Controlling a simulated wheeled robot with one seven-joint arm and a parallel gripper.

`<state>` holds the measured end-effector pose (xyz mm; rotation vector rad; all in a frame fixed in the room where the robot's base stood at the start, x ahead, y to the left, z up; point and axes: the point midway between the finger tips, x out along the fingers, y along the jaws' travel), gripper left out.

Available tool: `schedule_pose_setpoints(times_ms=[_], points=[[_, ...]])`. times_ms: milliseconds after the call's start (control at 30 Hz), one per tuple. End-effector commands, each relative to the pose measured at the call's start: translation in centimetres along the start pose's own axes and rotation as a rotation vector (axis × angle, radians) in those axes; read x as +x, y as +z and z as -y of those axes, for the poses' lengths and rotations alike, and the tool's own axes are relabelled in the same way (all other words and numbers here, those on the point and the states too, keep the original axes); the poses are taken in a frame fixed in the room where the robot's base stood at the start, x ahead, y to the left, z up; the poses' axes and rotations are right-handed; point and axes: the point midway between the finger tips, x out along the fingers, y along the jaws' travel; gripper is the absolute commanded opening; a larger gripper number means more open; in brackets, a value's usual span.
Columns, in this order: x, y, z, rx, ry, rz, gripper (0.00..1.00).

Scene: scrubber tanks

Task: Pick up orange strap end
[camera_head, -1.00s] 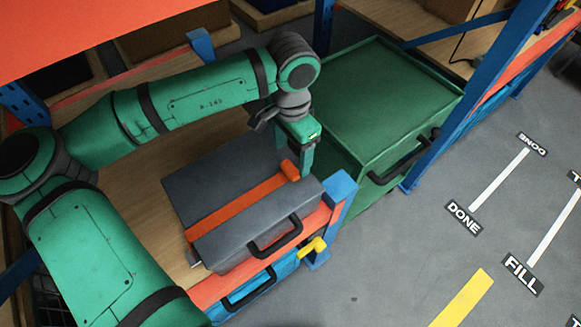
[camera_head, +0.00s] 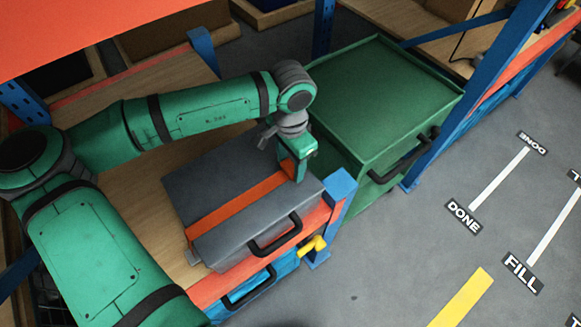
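The orange strap (camera_head: 238,208) runs across the lid of a grey case (camera_head: 205,182) on the wooden shelf. Its end (camera_head: 286,167) lies near the case's right side and is mostly hidden by my gripper. My gripper (camera_head: 299,172) points down right at the strap end, with its fingers around or in front of it. I cannot tell whether the fingers are closed on it.
The case has a black handle (camera_head: 275,238) on its front. A green cabinet (camera_head: 385,100) stands close to the right of my gripper. A blue post (camera_head: 340,190) and a yellow knob (camera_head: 313,246) are at the shelf's front corner. The floor on the right is clear.

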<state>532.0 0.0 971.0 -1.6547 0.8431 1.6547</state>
Motion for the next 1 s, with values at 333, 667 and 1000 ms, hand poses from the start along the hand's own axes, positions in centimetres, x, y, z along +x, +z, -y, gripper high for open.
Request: schedule_pose_setpoints(times_ms=[333,667,1000], points=[[-0.3,0.0,0.0,0.000,0.000,0.000,0.30],[-4.2,-0.5,-0.9,0.003,-0.001,-0.003,0.30],[-10.3,-2.8,-7.5,0.008,0.001,-0.004,0.30]])
